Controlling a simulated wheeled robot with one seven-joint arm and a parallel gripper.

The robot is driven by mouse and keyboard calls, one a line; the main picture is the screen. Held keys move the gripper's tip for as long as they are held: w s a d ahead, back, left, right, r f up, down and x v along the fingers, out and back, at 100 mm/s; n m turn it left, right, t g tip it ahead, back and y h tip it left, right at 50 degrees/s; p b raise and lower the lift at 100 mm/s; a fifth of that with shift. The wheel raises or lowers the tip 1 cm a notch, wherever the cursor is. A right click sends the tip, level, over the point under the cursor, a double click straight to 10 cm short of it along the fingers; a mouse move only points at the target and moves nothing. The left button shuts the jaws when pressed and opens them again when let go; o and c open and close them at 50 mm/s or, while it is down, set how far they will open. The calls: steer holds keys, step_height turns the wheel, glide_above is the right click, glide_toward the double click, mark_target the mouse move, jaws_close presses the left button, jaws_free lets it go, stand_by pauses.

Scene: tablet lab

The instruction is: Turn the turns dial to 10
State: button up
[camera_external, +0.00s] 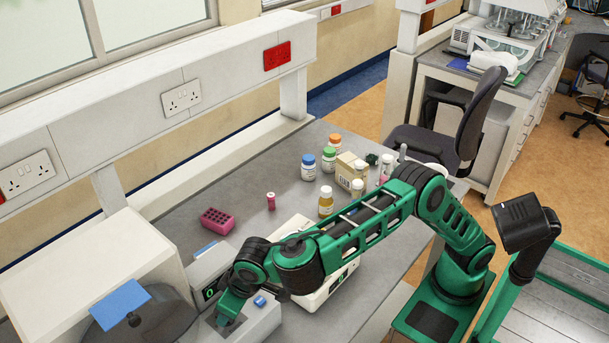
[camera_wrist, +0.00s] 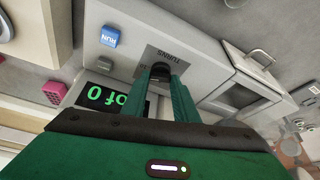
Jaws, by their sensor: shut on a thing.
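The turns dial (camera_wrist: 160,72) is a small dark knob below an upside-down TURNS label (camera_wrist: 172,56) on the grey machine panel. My gripper (camera_wrist: 163,84) is shut around the dial, with a green finger on each side, and covers much of it. The dial's pointer and setting cannot be read. A green-lit display (camera_wrist: 105,97) beside the fingers shows "of 0" upside down; part of it is hidden by my gripper. In the external view my gripper (camera_external: 228,312) points down onto the machine (camera_external: 250,325), next to its blue button (camera_external: 260,301).
The blue RUN button (camera_wrist: 110,36) and a grey button (camera_wrist: 107,64) are close to the dial. A metal-handled compartment (camera_wrist: 242,85) is on the other side. A pink rack (camera_external: 218,221), pink vial (camera_external: 271,201) and several bottles stand farther along the bench.

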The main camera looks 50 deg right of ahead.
steer(key=shift+w+r+m, duration=0.1)
steer(key=shift+w+m, duration=0.1)
steer(key=shift+m, duration=0.1)
stand_by(0.4)
steer(key=o, duration=1.1)
steer(key=shift+c, duration=0.2)
steer(key=shift+s, duration=0.1)
steer(key=shift+s+r, duration=0.15)
steer(key=shift+r, duration=0.1)
steer(key=v, duration=1)
